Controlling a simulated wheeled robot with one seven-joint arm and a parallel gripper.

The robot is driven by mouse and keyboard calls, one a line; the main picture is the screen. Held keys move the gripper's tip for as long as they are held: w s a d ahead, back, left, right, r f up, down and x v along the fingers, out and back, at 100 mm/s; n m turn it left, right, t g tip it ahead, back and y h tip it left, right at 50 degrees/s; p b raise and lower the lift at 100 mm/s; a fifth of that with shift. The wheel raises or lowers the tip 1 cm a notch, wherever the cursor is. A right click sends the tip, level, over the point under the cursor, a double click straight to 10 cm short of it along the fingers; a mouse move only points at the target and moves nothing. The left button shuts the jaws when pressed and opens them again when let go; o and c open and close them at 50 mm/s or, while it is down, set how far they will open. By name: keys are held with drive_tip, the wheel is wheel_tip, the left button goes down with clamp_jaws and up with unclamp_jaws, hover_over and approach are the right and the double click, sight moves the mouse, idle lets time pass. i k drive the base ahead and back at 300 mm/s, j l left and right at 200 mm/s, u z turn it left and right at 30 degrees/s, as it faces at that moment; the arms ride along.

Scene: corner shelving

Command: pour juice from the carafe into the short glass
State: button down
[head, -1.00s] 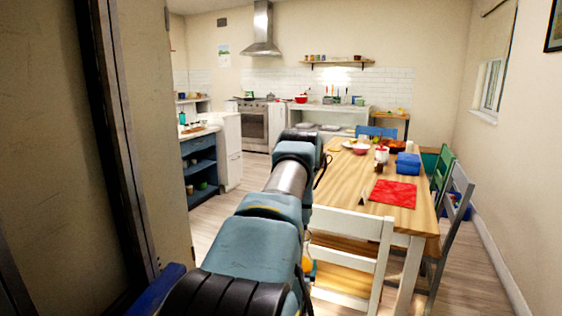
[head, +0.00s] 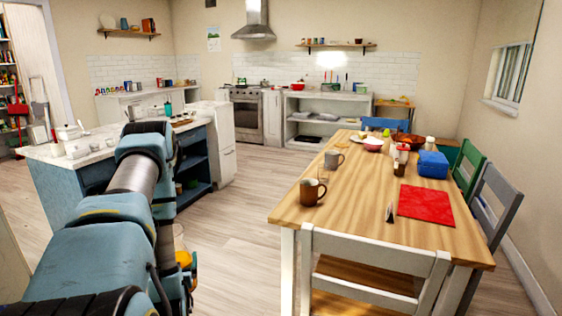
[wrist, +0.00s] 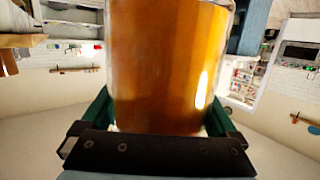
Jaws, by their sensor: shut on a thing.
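The carafe (wrist: 165,65) fills the middle of the wrist view, clear glass with amber-orange juice in it. My gripper (wrist: 158,112) is shut on it, with a green finger on each side. In the head view my arm hides most of the gripper; a bit of clear glass and orange, likely the carafe (head: 179,238), shows beside the arm, low over the floor left of the table. A small clear glass (head: 325,178), faint, seems to stand on the table behind a brown mug; I cannot tell for sure that it is the short glass.
The wooden table (head: 362,222) holds a brown mug (head: 309,192), a grey mug (head: 333,160), a red mat (head: 437,206) and a blue box (head: 432,164). A white chair (head: 370,258) stands at its near end. Floor (head: 238,225) is clear between island (head: 40,150) and table.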

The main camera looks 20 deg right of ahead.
sight(324, 170)
drive_tip(key=i+j+u, duration=0.2)
drive_tip(key=i, duration=0.3)
drive_tip(key=i+u, duration=0.2)
drive_tip(key=i, duration=0.35)
drive_tip(key=i+j+z, duration=0.2)
drive_tip(key=i+z, duration=0.3)
drive_tip(key=i+j+z, duration=0.95)
drive_tip(key=j, duration=0.1)
